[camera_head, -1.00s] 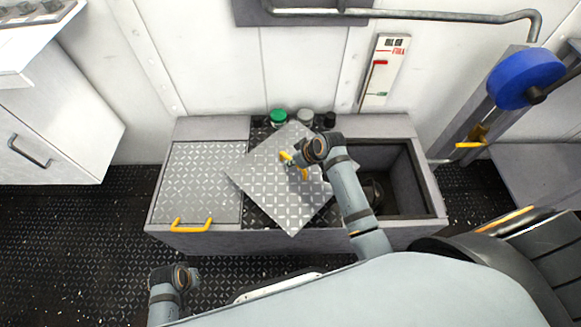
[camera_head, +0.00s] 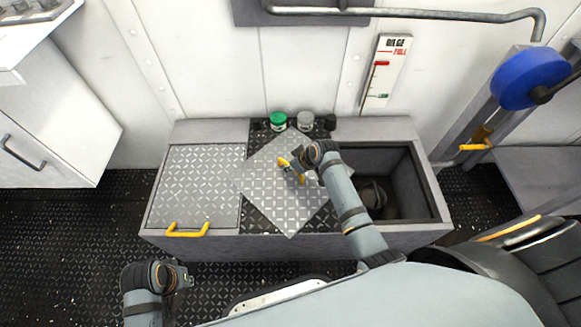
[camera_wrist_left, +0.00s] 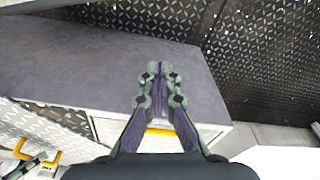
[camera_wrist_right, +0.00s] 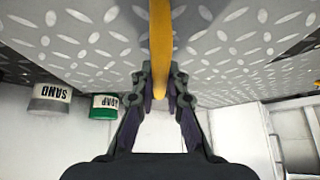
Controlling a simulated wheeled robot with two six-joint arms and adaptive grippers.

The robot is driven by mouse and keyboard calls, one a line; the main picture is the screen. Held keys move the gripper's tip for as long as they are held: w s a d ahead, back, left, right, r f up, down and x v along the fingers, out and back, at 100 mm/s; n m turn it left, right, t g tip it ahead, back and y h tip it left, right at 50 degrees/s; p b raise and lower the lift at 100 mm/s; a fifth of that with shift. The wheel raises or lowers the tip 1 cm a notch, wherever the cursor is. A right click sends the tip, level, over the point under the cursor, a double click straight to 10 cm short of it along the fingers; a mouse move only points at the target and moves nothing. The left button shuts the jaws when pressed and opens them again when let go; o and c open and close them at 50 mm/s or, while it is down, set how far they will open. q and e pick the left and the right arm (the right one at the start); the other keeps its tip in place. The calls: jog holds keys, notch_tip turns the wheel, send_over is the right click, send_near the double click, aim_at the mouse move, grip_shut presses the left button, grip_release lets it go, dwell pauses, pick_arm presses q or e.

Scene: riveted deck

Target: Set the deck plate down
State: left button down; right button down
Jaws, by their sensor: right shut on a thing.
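The deck plate (camera_head: 275,205) is a silver tread plate with a yellow handle (camera_head: 283,162). It is turned askew over the black tread middle of the grey box. I cannot tell whether it touches the surface. My right gripper (camera_head: 297,167) is shut on the handle, which also shows between its fingers in the right wrist view (camera_wrist_right: 160,50). To the right is an open compartment (camera_head: 426,208) with a dark rounded thing (camera_head: 372,194) inside. My left gripper (camera_head: 187,277) hangs in front of the box; its fingers are together and empty in the left wrist view (camera_wrist_left: 158,80).
A second silver plate (camera_head: 195,188) with a yellow handle (camera_head: 187,230) lies flat at the box's left. A green-lidded can (camera_head: 278,121), a grey can (camera_head: 305,121) and a dark one (camera_head: 330,122) stand behind the plate. A gauge board (camera_head: 384,70) is on the wall.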

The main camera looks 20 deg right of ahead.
jog(key=c, duration=1.4)
grip_release()
